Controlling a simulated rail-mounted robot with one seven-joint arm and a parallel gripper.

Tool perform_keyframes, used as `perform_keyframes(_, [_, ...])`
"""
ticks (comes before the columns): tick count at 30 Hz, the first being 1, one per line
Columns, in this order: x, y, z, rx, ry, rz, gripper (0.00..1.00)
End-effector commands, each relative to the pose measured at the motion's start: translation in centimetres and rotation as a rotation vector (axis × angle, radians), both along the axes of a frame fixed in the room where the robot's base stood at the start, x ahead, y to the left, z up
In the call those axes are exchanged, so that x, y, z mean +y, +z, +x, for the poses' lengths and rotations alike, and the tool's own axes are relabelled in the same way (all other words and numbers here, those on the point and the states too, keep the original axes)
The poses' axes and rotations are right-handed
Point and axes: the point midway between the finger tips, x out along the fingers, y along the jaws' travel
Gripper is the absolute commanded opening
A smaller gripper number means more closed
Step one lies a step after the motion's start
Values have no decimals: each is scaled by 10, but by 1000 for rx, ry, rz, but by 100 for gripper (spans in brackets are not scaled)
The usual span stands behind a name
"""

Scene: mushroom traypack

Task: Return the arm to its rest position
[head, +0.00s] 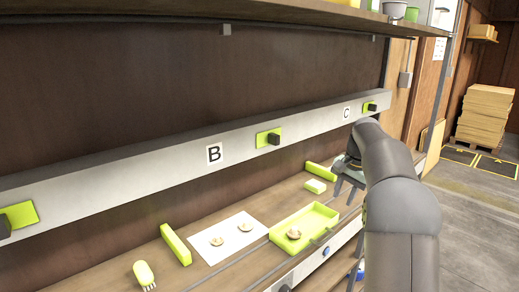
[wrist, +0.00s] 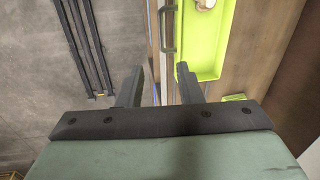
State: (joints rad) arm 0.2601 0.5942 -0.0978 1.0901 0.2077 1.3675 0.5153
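My arm reaches in from the right of the head view, bent downward at the far end. My gripper (head: 346,191) hangs above the right side of the bench, close to the green tray's right end. In the wrist view my gripper (wrist: 160,84) has its two fingers spread apart with nothing between them. Below them lie the bench's front edge and the floor. The lime-green tray (head: 322,216) lies on the bench with a mushroom (head: 293,234) in it. The tray (wrist: 208,72) also shows in the wrist view, to the right of the fingers, with part of a mushroom (wrist: 206,4).
A white sheet (head: 227,252) with two mushrooms lies left of the tray. Green blocks (head: 176,245) (head: 320,171) and a green fork-like tool (head: 144,273) are on the bench. A grey rail (head: 180,145) with labels B and C runs behind. Open floor (head: 475,190) is at right.

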Motion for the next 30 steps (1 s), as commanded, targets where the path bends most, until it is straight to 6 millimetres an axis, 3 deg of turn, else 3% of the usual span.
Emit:
perform_keyframes(5, [53,10,-62,3,165,-25,33])
perform_keyframes(8, [88,5,-114,8,293,-48,33])
perform_keyframes(13, [137,-21,-218,18,534,-94,33])
perform_keyframes(15, [151,-38,-262,22,631,-114,33])
perform_keyframes(19, [167,-69,-330,30,780,-146,33])
perform_keyframes(21, [171,-82,-355,34,837,-158,33])
perform_keyframes(24, [173,-95,-377,38,887,-168,33])
perform_keyframes(30, [173,-101,-387,41,909,-172,33])
